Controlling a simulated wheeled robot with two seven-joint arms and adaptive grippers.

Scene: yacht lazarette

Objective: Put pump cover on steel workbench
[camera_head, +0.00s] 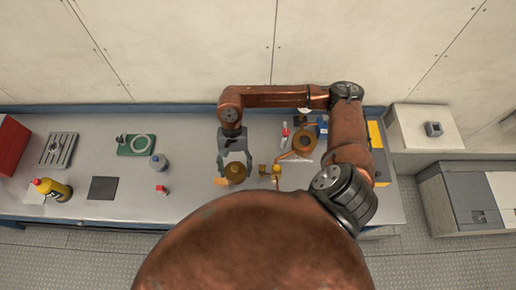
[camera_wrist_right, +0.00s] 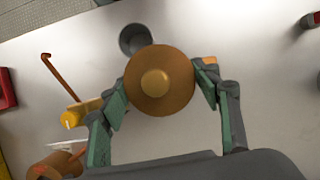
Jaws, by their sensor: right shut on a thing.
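The pump cover (camera_head: 235,173) is a round bronze disc with a raised centre boss. My right gripper (camera_head: 234,164) is shut on it over the front middle of the steel workbench (camera_head: 205,190). In the right wrist view the cover (camera_wrist_right: 160,80) sits face-on between the two green-padded fingers of the right gripper (camera_wrist_right: 161,92). I cannot tell whether its underside touches the bench. My left gripper is not in view.
A brass valve fitting (camera_head: 270,170) and a copper pipe lie just right of the cover. A bronze pump-like body (camera_head: 305,140) stands behind them. Bare steel lies between.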

